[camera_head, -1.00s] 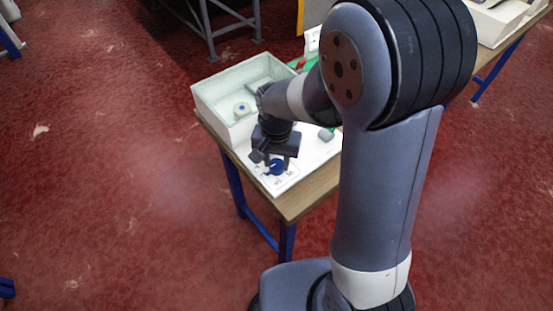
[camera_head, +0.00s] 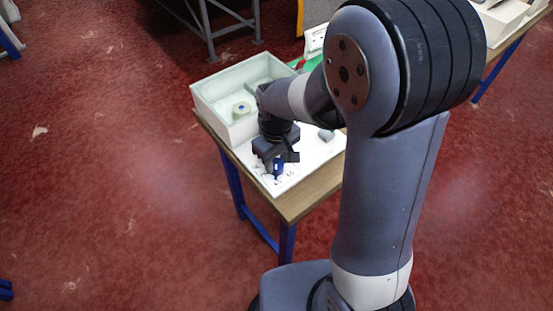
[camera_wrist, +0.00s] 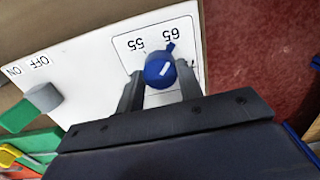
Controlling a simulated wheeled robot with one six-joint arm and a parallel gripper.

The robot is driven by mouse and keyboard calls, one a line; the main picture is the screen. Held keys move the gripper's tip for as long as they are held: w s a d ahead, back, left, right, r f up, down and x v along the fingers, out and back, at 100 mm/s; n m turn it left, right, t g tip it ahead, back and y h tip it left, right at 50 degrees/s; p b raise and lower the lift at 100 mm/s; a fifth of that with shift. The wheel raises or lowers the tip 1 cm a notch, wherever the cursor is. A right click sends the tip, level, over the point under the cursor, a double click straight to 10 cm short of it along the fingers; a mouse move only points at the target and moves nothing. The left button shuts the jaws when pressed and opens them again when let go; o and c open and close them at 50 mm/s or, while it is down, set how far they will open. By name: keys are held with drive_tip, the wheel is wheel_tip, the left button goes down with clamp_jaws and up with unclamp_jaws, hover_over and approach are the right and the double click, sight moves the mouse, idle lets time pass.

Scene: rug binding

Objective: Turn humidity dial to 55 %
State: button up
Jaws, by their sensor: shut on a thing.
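The blue humidity dial (camera_wrist: 158,72) sits on a white panel (camera_wrist: 85,60) printed with 55 and 65, which appear upside down in the wrist view. The dial's small blue pointer tip points close to the 65 mark, to the right of 55. My gripper (camera_wrist: 160,88) is shut on the dial, one dark finger on each side. In the head view the dial (camera_head: 278,168) shows in part below my gripper (camera_head: 277,160), and the marks there are too small to read.
A grey knob (camera_wrist: 42,97) stands near the OFF and ON labels on the panel. An open white box (camera_head: 211,107) stands behind the panel on the wooden table (camera_head: 312,193). Green and orange items (camera_wrist: 25,148) lie at the lower left of the wrist view.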

drive_tip(key=n, duration=0.4)
drive_tip(key=shift+n, duration=0.3)
drive_tip(key=n, duration=0.3)
drive_tip(key=shift+n, duration=0.4)
drive_tip(key=n, duration=0.3)
drive_tip(key=shift+n+b, duration=0.3)
drive_tip(key=shift+n, duration=1.7)
drive_tip(key=o, duration=1)
drive_tip(key=shift+r, duration=0.1)
